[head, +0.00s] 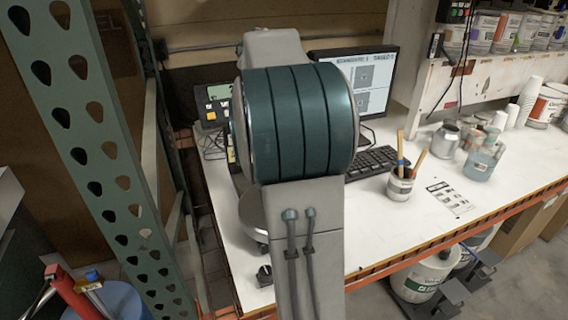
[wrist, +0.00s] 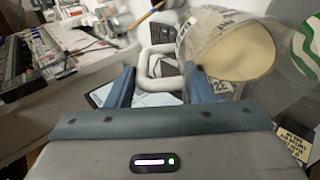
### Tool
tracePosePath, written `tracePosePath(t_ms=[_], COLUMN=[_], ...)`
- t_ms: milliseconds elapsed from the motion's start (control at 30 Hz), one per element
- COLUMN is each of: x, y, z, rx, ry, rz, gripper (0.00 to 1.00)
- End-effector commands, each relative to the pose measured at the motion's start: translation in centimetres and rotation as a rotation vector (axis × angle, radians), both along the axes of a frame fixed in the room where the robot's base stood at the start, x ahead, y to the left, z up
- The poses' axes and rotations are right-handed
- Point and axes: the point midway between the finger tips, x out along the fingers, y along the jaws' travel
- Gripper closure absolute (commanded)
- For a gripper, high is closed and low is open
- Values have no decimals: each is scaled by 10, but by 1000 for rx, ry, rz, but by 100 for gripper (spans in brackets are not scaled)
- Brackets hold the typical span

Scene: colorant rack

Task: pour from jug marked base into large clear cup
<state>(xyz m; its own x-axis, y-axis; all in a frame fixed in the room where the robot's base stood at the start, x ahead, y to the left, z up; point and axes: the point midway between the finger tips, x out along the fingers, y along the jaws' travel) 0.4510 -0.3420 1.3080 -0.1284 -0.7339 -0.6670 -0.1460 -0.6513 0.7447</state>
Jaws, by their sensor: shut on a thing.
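My gripper (wrist: 160,82) shows in the wrist view, its two blue fingers on either side of a pale looped handle (wrist: 160,55). The handle seems to belong to the jug (wrist: 200,42), which has a printed label and a cream-coloured surface inside; it looks tilted. Any mark reading base cannot be read. A clear curved wall (wrist: 285,75) shows at the right edge of the wrist view; I cannot tell whether it is the large clear cup. In the head view my arm hides my gripper and the jug.
A monitor (head: 362,82) and keyboard (head: 371,163) stand on the white bench (head: 365,235). A can of brushes (head: 400,186), a metal can (head: 446,139) and a clear tub (head: 480,163) stand to the right. A green perforated upright (head: 105,150) is at left.

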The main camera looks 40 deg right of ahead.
Motion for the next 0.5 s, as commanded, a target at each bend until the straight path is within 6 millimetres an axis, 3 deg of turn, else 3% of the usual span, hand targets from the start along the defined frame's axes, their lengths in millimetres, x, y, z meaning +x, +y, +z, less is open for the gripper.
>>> tracePosePath(t_ms=[500], x=[1], y=[3], z=[1], rx=[-27], ry=[3], rz=[2], gripper=[100])
